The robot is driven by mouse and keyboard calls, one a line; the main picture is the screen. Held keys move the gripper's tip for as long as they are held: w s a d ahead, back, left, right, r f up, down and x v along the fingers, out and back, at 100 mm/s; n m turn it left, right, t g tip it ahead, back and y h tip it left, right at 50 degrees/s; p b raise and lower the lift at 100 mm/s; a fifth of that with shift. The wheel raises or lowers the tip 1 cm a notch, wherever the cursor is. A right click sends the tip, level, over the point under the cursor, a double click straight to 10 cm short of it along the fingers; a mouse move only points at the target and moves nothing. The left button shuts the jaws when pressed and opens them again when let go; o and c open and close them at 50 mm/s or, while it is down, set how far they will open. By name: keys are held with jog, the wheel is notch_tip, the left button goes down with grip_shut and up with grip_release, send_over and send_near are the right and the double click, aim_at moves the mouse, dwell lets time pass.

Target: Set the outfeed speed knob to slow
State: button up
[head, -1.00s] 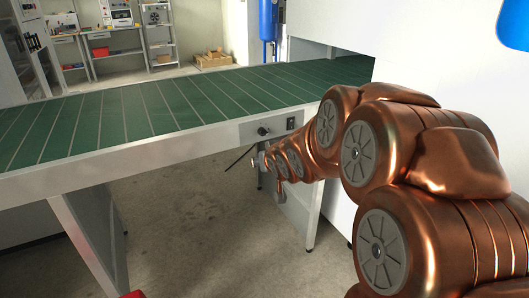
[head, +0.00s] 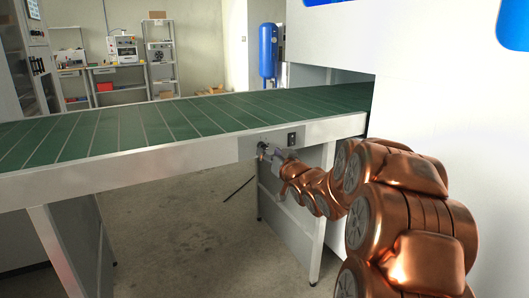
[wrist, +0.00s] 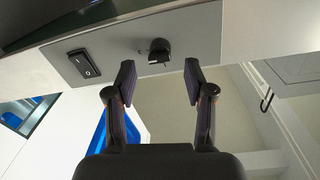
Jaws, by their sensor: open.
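The outfeed speed knob (wrist: 159,51) is a small black knob on a grey plate (wrist: 115,57) on the conveyor's side rail. In the wrist view it sits just beyond and between my two fingertips, with a gap on both sides. My gripper (wrist: 160,80) is open and empty, its dark pads either side of the knob's line. In the head view my gripper (head: 268,152) is right at the plate and largely covers the knob. Any speed marks around the knob are too small to read.
A black rocker switch (wrist: 84,64) sits beside the knob on the same plate; it also shows in the head view (head: 292,139). The green conveyor belt (head: 150,122) runs above the rail. A white machine housing (head: 420,95) stands close on the right. Open floor (head: 170,230) lies below.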

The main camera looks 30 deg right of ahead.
aim_at(265, 148)
jog(key=shift+w+d, duration=0.15)
jog(key=shift+w, duration=0.9)
jog(key=shift+w+d, duration=0.1)
jog(key=shift+w, duration=0.9)
grip_shut()
